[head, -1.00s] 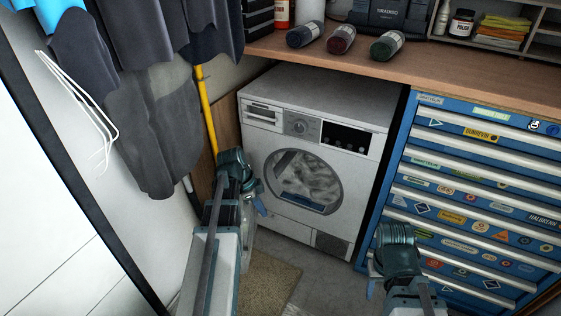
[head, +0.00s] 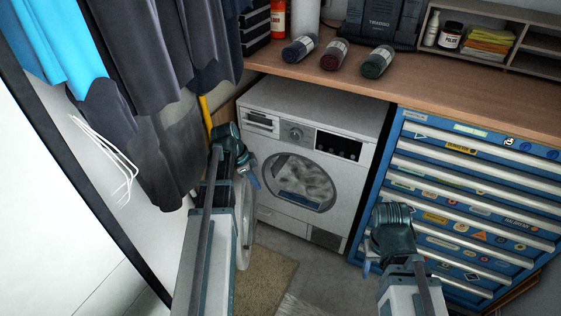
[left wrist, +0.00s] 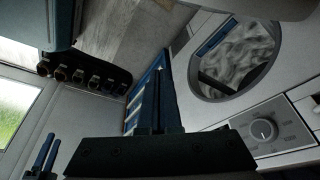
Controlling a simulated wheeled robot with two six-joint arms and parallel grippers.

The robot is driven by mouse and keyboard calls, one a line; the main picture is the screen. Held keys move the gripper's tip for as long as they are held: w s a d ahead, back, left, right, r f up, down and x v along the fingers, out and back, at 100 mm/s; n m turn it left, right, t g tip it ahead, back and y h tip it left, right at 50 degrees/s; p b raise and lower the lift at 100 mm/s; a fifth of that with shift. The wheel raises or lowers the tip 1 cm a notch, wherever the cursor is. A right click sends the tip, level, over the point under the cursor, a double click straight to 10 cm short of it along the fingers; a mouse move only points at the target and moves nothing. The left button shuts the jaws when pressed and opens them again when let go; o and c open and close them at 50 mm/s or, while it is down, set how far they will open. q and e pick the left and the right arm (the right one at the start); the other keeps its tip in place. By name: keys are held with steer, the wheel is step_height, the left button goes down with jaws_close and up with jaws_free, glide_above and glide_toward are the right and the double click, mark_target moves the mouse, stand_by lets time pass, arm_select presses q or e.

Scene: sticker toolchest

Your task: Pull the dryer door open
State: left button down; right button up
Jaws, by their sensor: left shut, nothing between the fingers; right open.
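The white dryer (head: 315,112) stands under the counter. Its dark-rimmed round opening (head: 336,195) faces me, with grey fabric and a blue strip inside; it also shows in the left wrist view (left wrist: 193,72). A pale rounded panel (head: 245,225), which looks like the dryer door swung out on the left, stands nearly edge-on beside my left arm, which partly hides it. My left gripper (head: 254,182) is shut and empty, in front of the dryer's left side; its fingers show in the left wrist view (left wrist: 165,100). My right gripper (head: 367,267) is open and empty, low before the tool chest.
A blue tool chest (head: 470,200) with stickers stands right of the dryer. A wooden counter (head: 420,95) above holds several bottles. Hanging clothes (head: 150,90) crowd the left. A beige mat (head: 262,280) lies on the floor before the dryer.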

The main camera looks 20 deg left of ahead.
arm_select(q)
step_height(320, 180, down, 8)
steer(key=w+a+b, duration=0.2)
steer(key=b, duration=0.7)
steer(key=w+d+n, duration=0.2)
steer(key=w+d, duration=0.6)
steer(key=d, duration=0.1)
steer(key=d+p+v, duration=0.1)
steer(key=p+v, duration=0.9)
steer(key=shift+t, duration=0.3)
steer(key=shift+r, duration=0.1)
